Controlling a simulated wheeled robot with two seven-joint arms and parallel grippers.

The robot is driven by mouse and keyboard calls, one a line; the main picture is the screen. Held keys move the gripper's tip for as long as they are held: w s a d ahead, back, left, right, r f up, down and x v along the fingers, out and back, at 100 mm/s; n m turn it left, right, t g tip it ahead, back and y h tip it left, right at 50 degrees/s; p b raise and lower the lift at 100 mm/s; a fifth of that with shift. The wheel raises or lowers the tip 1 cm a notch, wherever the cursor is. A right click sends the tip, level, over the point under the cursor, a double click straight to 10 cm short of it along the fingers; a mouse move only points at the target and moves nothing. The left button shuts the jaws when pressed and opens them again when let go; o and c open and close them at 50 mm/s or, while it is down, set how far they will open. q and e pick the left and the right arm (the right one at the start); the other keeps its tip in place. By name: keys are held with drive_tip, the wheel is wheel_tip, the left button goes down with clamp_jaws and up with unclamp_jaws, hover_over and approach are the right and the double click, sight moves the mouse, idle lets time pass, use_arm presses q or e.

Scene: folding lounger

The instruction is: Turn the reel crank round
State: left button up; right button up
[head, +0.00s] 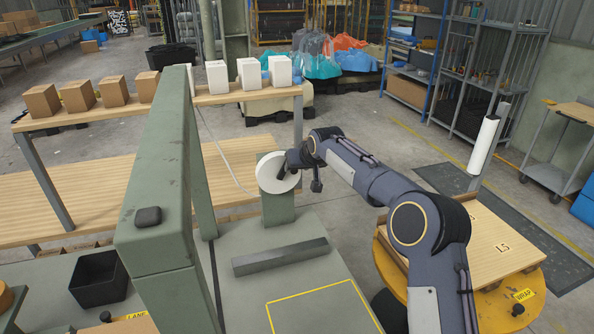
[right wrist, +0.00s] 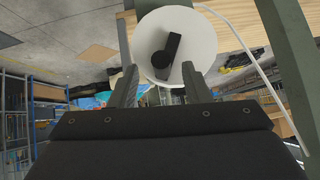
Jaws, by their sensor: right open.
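The white reel (head: 269,181) stands on a green post (head: 278,210) beyond the green frame. It also shows in the right wrist view as a pale disc (right wrist: 200,30). Its black crank (right wrist: 173,43) has a round dark knob on its lower end and tilts up to the right. My right gripper (right wrist: 160,76) is open, with its two fingers on either side of the knob in the picture. I cannot tell whether they touch it. In the head view my right gripper (head: 290,164) partly covers the reel and crank. My left gripper is not in view.
A pale strip (head: 222,152) runs from the reel toward the shelf. A green upright frame (head: 165,170) stands left of the reel. A grey bar (head: 280,256) lies in front of the post. Cardboard boxes (head: 78,96) and white boxes (head: 249,73) line the shelf behind.

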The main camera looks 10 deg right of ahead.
drive_tip(key=b+v, duration=0.1)
drive_tip(key=v, duration=0.4)
drive_tip(key=shift+s+d+r, duration=0.1)
drive_tip(key=shift+s+r, duration=0.15)
drive_tip(key=shift+s, duration=0.05)
idle(0.8)
